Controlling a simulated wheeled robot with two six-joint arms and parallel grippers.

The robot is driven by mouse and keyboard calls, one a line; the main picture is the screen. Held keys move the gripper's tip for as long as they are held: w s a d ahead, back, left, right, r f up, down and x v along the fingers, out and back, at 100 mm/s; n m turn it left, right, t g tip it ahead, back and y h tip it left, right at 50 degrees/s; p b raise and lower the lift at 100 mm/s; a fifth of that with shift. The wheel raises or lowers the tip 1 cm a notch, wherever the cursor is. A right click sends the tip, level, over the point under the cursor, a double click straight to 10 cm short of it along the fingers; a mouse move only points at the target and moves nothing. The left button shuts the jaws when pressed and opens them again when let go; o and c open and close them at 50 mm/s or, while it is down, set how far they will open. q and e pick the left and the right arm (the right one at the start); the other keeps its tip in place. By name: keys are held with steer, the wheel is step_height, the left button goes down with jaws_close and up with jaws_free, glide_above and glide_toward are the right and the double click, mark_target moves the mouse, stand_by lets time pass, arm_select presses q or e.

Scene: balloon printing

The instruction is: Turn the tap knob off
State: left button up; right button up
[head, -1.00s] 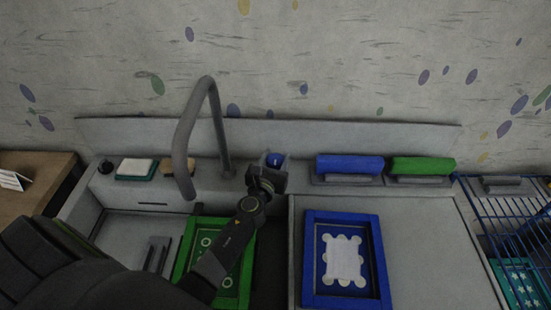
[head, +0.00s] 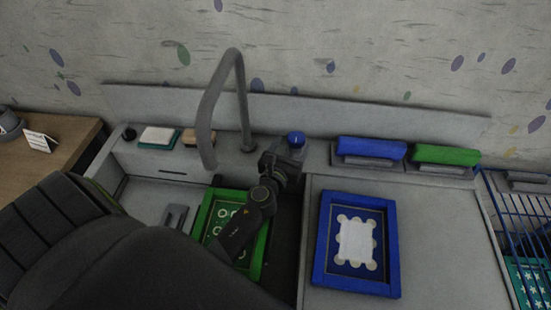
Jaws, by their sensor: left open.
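The tap knob (head: 296,138) is a small blue cap behind the sink, to the right of the grey curved tap (head: 240,95). My left gripper (head: 286,157) is open just in front of the knob, at its near side. The knob's top shows clear above the fingers. Its lower part is hidden, so I cannot tell whether they touch. I see no water stream under the spout. My right gripper is not in view.
A green frame (head: 209,205) lies in the sink under my left arm. A blue frame (head: 391,240) lies on the counter to the right. Blue (head: 372,147) and green (head: 446,155) rollers sit behind it. A blue wire rack (head: 510,215) stands far right.

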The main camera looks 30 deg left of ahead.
arm_select(q)
steer(key=s+d+b, duration=0.1)
steer(key=s+d, duration=0.1)
steer(key=s, duration=1)
steer(key=shift+s+b, duration=0.4)
steer(key=shift+d, duration=0.1)
